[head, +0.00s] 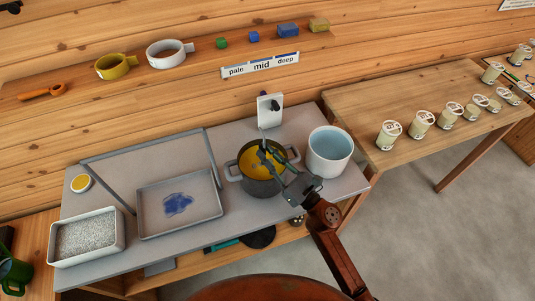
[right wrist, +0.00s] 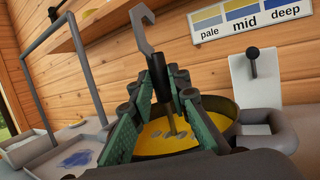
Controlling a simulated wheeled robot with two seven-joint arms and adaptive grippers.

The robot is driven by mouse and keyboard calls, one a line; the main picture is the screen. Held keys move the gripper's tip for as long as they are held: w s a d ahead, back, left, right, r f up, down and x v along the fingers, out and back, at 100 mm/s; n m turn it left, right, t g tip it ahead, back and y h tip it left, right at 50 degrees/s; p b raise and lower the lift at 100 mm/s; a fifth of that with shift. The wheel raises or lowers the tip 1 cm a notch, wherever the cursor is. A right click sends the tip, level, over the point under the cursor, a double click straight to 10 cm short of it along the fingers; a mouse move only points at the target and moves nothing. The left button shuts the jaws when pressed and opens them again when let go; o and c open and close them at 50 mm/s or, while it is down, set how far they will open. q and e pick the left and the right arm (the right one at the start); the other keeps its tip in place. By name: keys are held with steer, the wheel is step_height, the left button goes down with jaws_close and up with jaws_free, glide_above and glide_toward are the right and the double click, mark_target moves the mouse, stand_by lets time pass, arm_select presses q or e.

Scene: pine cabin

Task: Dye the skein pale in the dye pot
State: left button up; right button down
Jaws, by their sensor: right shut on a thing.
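The dye pot (head: 262,186) is grey with two handles and holds yellow dye (head: 250,162). It stands on the grey bench, and the dye also shows in the right wrist view (right wrist: 152,136). My right gripper (head: 270,158) is over the pot, its green-padded fingers shut on a hooked tool (right wrist: 158,75). The tool has a dark grip and a grey hook at its top; its rod reaches down to the dye. Greyish patches lie around the rod; I cannot tell whether they are the skein. No skein is clearly visible. My left gripper is out of view.
A pale/mid/deep chart (head: 260,66) hangs behind. A white plate with a dark knob (head: 270,110) stands behind the pot. A white tub of bluish liquid (head: 330,152) is close right. Left are a tray with a blue patch (head: 150,222), its rail (head: 142,143) and a gravel-filled box (head: 118,241).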

stand_by(0.3)
arm_select(q)
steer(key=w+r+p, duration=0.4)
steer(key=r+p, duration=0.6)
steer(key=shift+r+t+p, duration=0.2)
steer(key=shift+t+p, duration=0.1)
steer(key=shift+p, duration=0.05)
arm_select(e)
step_height(320, 180, up, 13)
steer(key=shift+r, duration=0.2)
stand_by(1.7)
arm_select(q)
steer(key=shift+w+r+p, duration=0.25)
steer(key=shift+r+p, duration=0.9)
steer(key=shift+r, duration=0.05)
arm_select(e)
step_height(320, 180, up, 3)
